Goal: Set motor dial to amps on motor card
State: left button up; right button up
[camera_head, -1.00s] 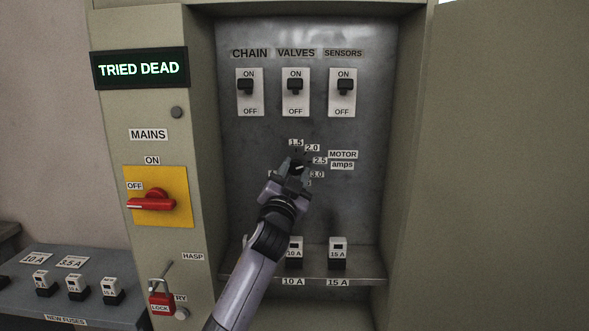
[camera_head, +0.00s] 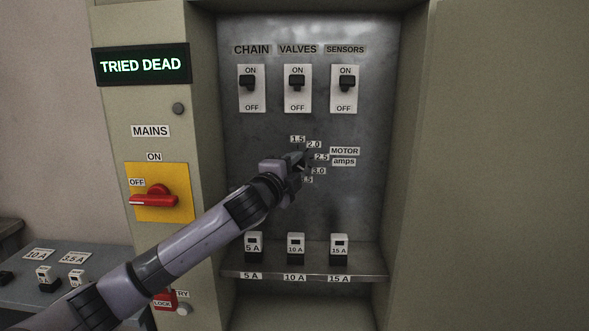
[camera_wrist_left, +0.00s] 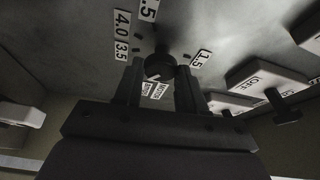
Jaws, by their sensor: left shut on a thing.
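The motor dial is a small dark knob on the grey back panel, ringed by number labels (camera_head: 319,171) from 1.5 up to 3.0 and beyond. My left gripper (camera_head: 303,163) is at the dial and hides most of it in the head view. In the left wrist view the dark knob (camera_wrist_left: 160,66) sits between the two fingertips of the left gripper (camera_wrist_left: 160,78), which is shut on it. Labels 4.0, 3.5 and 1.5 show around it there. The exact pointer setting cannot be read. Cards reading 10 A (camera_head: 39,255) and 3.5 A (camera_head: 76,258) lie on the left bench; neither is marked motor.
Three switches, CHAIN (camera_head: 252,88), VALVES (camera_head: 298,88) and SENSORS (camera_head: 344,88), are above the dial. Several fuses stand on the ledge (camera_head: 300,274) below. The red mains handle (camera_head: 153,197) and a red lock (camera_head: 163,301) are at left, near my arm.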

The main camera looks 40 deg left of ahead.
pick_arm(q)
jog(key=m+g, duration=0.1)
jog(key=m, duration=0.2)
jog(key=m+g, duration=0.1)
jog(key=m, duration=0.1)
jog(key=shift+r+m+g, duration=0.2)
jog(key=shift+m+g, duration=0.2)
dwell(0.5)
jog(key=o, duration=1)
jog(key=b+v, duration=0.1)
jog(key=v, duration=0.6)
jog(key=shift+d, duration=0.1)
jog(key=shift+f, duration=0.1)
